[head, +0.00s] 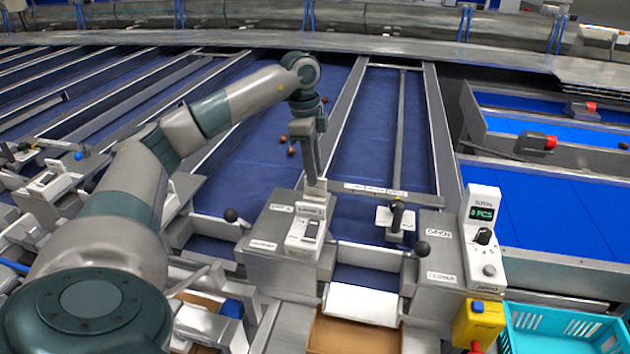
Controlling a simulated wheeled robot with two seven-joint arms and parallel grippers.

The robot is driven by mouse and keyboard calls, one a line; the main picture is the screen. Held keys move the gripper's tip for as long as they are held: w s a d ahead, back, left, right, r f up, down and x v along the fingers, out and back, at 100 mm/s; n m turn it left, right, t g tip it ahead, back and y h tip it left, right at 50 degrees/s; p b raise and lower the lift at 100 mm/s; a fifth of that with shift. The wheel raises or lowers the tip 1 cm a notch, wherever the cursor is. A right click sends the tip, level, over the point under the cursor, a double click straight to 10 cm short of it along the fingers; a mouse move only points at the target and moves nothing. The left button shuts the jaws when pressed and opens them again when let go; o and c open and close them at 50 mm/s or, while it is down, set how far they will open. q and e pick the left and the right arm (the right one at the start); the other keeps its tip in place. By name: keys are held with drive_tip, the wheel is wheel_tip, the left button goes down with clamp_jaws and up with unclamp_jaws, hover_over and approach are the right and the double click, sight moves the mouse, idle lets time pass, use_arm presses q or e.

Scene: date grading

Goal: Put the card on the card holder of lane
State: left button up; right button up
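My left gripper (316,184) points down in the middle of the head view. Its tips are just above a white upright unit (304,232) with a small label, which stands on a grey lane box (262,228). A small pale edge shows at the fingertips; I cannot tell whether it is the card or part of the unit. The fingers appear close together, seen from the side, so the gap between them does not show. No card can be made out clearly, and I cannot tell which fitting is the card holder. My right gripper is not in view.
Blue lanes with metal dividers run away behind the boxes; several brown dates (291,151) lie on one. A white display unit (481,230), a yellow box (478,322) and a turquoise crate (560,325) are at right. Black-knobbed levers (231,215) stick up near the boxes.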

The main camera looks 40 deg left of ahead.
use_arm(q)
drive_tip(key=r, duration=0.2)
drive_tip(key=r+b, duration=0.1)
drive_tip(key=r, duration=0.1)
drive_tip(key=r+b, duration=0.1)
drive_tip(key=r, duration=0.1)
drive_tip(key=shift+s+a+r, duration=0.15)
drive_tip(key=shift+a+r, duration=0.2)
drive_tip(key=shift+r, duration=0.05)
drive_tip(key=shift+s+a+r, duration=0.1)
drive_tip(key=shift+r, duration=0.75)
